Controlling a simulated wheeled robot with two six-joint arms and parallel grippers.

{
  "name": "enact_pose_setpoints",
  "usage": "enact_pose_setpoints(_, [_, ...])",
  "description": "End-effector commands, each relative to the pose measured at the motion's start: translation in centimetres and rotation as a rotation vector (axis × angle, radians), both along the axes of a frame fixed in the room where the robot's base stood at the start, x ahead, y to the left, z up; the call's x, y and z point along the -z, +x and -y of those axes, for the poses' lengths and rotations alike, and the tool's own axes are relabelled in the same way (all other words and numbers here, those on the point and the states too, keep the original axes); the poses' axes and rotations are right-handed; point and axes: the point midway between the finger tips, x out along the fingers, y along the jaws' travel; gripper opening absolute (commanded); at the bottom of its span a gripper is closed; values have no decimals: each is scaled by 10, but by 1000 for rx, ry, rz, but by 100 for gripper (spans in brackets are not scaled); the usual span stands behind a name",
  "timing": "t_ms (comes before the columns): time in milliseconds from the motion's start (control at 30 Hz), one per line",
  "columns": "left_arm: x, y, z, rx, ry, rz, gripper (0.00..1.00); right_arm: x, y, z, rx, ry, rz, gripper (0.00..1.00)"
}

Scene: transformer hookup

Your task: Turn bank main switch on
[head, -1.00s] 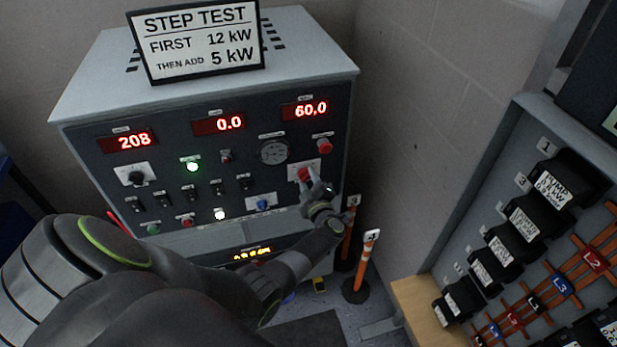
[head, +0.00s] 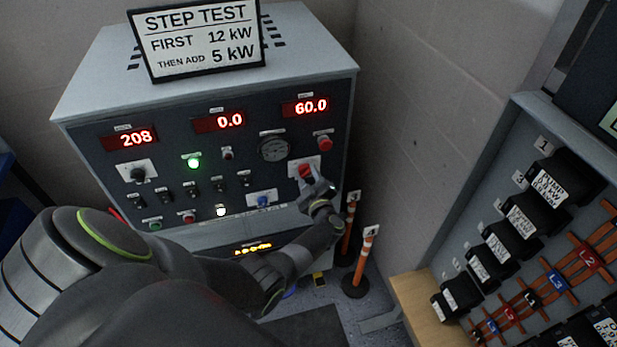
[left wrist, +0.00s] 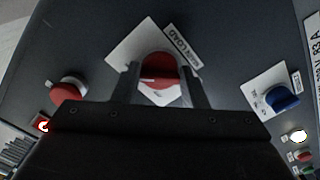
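The main load switch is a red knob (head: 305,170) on a white plate at the right of the grey cabinet's front panel (head: 236,175). The left wrist view shows the knob (left wrist: 160,70) large, with a pale mark across it and a slanted label beside it ending in "LOAD". My left gripper (head: 311,179) is at the knob. Its two fingers (left wrist: 160,82) stand one on each side of the knob, close to its edges. I cannot tell whether they press on it. My right gripper is not in view.
A red button (head: 325,143) sits above the knob, and a blue knob (head: 263,201) on a white plate sits to its left. Displays read 208, 0.0 and 60.0. A green lamp (head: 194,162) is lit. Orange-and-white posts (head: 361,262) stand right of the cabinet.

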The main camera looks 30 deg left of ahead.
Motion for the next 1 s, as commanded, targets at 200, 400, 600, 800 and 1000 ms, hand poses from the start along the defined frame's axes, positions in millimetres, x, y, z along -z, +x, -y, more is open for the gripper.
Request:
enact_pose_setpoints(200, [0, 0, 0, 1, -1, 0, 60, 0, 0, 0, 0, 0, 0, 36])
enact_pose_setpoints(400, [0, 0, 0, 0, 0, 0, 60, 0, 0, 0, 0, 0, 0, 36])
enact_pose_setpoints(600, [-2, -10, 12, 1, -2, -1, 60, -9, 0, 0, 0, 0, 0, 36])
enact_pose_setpoints(800, [-3, -39, 46, 1, -4, -3, 60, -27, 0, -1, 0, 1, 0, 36])
enact_pose_setpoints(1000, [-1, -71, 84, 0, -5, -3, 60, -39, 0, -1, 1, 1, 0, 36])
